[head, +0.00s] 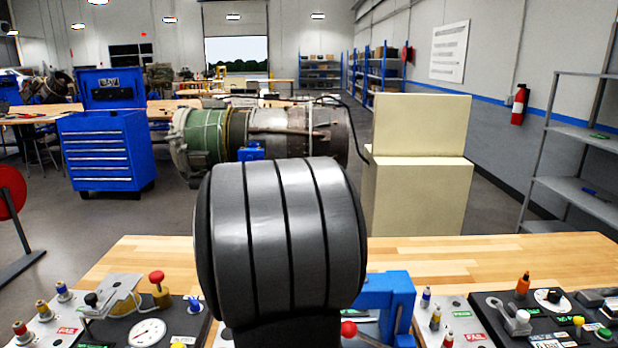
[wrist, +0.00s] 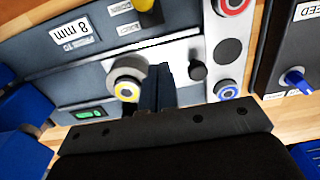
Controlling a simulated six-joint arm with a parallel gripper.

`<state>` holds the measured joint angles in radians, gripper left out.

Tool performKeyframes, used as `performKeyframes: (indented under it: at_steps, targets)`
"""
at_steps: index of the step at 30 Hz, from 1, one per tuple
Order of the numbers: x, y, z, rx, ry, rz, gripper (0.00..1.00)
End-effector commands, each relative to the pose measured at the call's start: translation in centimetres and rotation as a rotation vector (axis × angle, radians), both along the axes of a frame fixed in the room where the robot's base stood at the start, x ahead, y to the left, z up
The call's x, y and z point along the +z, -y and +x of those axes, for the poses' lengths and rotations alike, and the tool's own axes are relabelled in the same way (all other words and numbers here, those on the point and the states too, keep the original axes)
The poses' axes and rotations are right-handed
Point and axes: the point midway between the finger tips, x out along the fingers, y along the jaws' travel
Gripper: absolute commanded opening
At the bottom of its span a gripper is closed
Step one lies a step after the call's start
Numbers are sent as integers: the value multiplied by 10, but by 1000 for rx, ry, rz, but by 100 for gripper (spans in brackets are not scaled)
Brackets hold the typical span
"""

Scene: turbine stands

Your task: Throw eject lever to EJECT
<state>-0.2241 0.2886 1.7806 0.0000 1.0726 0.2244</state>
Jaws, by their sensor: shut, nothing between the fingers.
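No lever marked EJECT can be made out in either view. In the wrist view, my gripper (wrist: 160,75) is shut with empty fingers over a panel (wrist: 75,80) with an "8 mm" label. The fingertips are close beside a white knob with a yellow ring (wrist: 127,90). A small black knob (wrist: 198,71) is just to their right. Whether the fingers touch anything is unclear. In the head view, a red ball knob (head: 348,328) shows low in the middle, a red-topped post (head: 156,278) at left and an orange-topped one (head: 523,285) at right. My gripper is hidden there.
Red-ringed (wrist: 232,5) and blue-ringed (wrist: 227,90) fittings sit right of the fingers, with a blue knob (wrist: 295,80) farther right. A blue fixture (head: 388,297) stands on the wooden bench (head: 500,255). The bench's far strip is clear. A turbine (head: 265,130) is behind.

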Motion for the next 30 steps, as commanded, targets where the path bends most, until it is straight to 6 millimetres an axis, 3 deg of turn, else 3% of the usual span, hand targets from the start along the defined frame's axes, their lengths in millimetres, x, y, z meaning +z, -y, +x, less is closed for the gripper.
performKeyframes:
  at_steps: [10,16,19,23,30]
  targets:
    - [4,0,0,0,0,0,0]
    - [4,0,0,0,0,0,39]
    - [8,-2,-1,9,2,-2,43]
    - [37,-10,-13,72,11,-23,43]
    - [112,-24,-58,231,22,-96,43]
